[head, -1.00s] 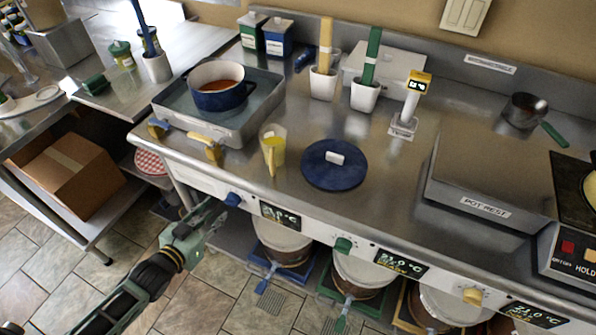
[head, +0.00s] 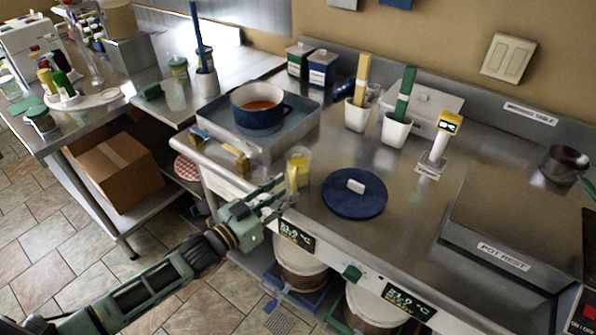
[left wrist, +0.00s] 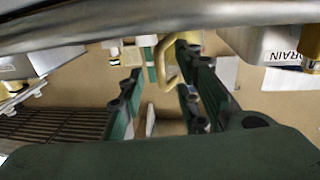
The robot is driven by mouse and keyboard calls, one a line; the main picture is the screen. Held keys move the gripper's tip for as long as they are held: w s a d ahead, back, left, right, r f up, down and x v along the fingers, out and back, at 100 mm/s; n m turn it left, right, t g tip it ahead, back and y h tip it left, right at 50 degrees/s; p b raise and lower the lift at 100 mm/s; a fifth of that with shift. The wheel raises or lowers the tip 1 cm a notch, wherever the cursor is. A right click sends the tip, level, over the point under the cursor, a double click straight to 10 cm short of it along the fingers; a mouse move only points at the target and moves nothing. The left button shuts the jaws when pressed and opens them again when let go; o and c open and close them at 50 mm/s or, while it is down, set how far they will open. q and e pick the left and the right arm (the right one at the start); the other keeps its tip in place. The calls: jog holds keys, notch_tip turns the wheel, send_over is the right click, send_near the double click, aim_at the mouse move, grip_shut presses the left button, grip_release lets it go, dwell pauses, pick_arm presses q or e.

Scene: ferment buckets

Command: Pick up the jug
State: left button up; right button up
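The jug (head: 299,163) is a small clear vessel with yellow liquid and a yellow handle. It stands upright near the front edge of the steel counter, left of the blue lid. My left gripper (head: 282,191) is at the counter's front edge, just in front of the jug's handle. In the left wrist view the fingers are apart, and a yellow loop that looks like the handle (left wrist: 163,72) shows between and beyond their tips. I cannot tell whether they touch it. Most of the jug is hidden in that view. My right gripper is not in view.
A blue lid (head: 354,194) lies right of the jug. A blue pot (head: 257,112) sits in a steel tray basin (head: 215,108) behind it, with a yellow-handled tap (head: 236,158) at the front. White holders and a thermometer stand (head: 436,145) are further back.

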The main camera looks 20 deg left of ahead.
pick_arm(q)
jog(key=shift+x, duration=0.75)
jog(key=shift+c, duration=0.4)
grip_shut()
jog(key=shift+r, duration=0.1)
